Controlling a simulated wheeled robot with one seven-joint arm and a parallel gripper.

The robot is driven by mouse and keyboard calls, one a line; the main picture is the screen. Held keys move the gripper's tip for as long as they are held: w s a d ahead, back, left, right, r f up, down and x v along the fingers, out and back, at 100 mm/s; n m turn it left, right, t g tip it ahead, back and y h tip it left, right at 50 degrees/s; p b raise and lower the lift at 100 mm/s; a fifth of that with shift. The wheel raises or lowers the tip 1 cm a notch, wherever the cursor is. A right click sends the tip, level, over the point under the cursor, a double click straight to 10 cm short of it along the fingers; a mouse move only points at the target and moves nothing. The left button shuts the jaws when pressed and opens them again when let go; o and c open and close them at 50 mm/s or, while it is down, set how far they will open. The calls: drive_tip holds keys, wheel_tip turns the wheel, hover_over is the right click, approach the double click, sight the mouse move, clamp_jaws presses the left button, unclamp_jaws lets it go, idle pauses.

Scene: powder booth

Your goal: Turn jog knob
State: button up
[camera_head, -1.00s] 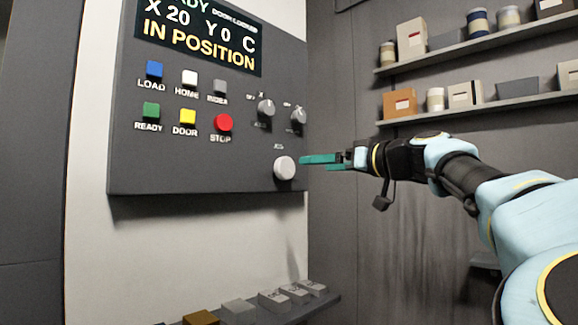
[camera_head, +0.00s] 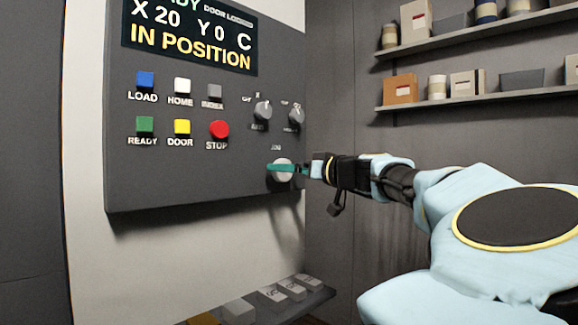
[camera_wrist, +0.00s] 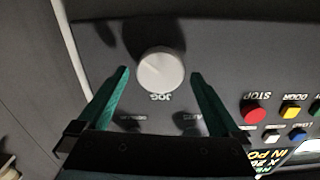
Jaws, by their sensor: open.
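The jog knob (camera_head: 283,172) is a round light grey dial at the lower right of the dark control panel, under the label JOG. My gripper (camera_head: 280,168) is at the knob in the head view, with its teal fingers partly covering it. In the wrist view the knob (camera_wrist: 161,70) lies between the tips of my open gripper (camera_wrist: 158,76), with a gap on both sides. The wrist picture shows the panel upside down. I cannot tell whether the fingertips reach fully around the knob in depth.
Above the knob are two selector knobs (camera_head: 262,110). To its left are the red STOP button (camera_head: 219,129) and several coloured buttons. The display (camera_head: 190,40) reads IN POSITION. Below is a ledge (camera_head: 300,300) with blocks; shelves (camera_head: 470,95) hang at right.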

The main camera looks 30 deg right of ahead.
drive_tip(key=shift+w, duration=0.1)
drive_tip(key=c, duration=1.3)
drive_tip(key=shift+m, duration=0.3)
drive_tip(key=m+p, duration=0.2)
drive_tip(key=m, duration=0.6)
drive_tip(key=m+p, duration=0.3)
drive_tip(key=m, duration=0.5)
drive_tip(key=m+p, duration=0.2)
drive_tip(key=m, duration=0.7)
drive_tip(key=shift+d+f, duration=0.15)
drive_tip(key=shift+f, duration=0.15)
